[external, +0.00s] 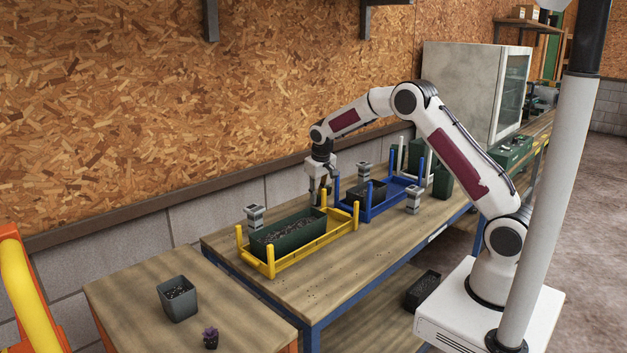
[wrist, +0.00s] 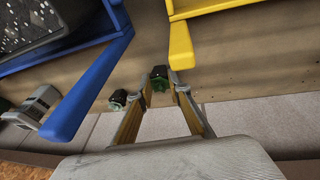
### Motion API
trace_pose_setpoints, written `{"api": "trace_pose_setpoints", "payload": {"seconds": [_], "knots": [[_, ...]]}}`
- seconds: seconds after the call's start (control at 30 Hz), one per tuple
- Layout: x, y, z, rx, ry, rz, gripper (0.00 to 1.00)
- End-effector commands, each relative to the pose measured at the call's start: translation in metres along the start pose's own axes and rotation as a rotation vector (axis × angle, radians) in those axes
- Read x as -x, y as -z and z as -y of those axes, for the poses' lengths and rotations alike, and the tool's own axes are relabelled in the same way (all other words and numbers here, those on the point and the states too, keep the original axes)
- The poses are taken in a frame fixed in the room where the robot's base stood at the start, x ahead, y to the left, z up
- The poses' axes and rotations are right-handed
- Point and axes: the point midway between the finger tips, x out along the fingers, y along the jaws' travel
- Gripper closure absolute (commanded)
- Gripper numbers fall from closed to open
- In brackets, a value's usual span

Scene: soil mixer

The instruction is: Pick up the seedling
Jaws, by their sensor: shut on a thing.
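A second seedling (wrist: 118,98), also green and dark, sits just outside the left finger. In the external view my gripper (external: 319,199) points down at the back of the workbench, between the yellow rack and the blue rack. The seedlings cannot be made out there. Whether the held seedling touches the bench is unclear.
The yellow rack (external: 272,269) holds a green soil-filled planter (external: 289,238). The blue rack (external: 367,214) holds a dark tray (external: 364,190). Their posts stand close to my gripper, and the wall is behind.

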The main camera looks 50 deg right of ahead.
Motion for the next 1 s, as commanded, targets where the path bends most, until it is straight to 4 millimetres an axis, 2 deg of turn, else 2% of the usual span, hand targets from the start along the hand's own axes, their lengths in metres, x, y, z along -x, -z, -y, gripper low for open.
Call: {"api": "trace_pose_setpoints", "payload": {"seconds": [0.37, 0.67, 1.0], "knots": [[0.006, 0.002, -0.001, 0.0, 0.0, -0.001, 0.94], [0.036, 0.01, -0.005, 0.0, 0.0, -0.002, 0.94], [0.045, -0.002, 0.062, 0.005, 0.001, 0.001, 0.94]]}}
